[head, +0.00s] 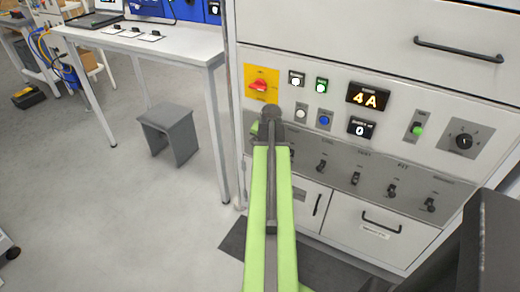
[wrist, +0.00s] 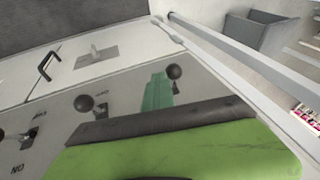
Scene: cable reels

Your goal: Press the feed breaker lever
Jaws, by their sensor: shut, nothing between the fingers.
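A grey strip with a row of black-knobbed levers runs across the white cabinet front. In the head view, levers show right of my arm, such as one at the strip's left part (head: 321,165) and one at its right end (head: 430,204). Their labels are too small to read surely, so I cannot tell which is the feed breaker lever. My gripper (head: 271,130) is shut and empty at the strip's left end, hiding part of it. In the wrist view, its shut end (wrist: 160,122) is close to the end lever (wrist: 174,72) and a neighbouring lever (wrist: 84,103); contact is not clear.
Drawers with black handles (head: 381,222) are below. A grey stool (head: 168,134) and white table (head: 150,42) stand left; the floor between is clear.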

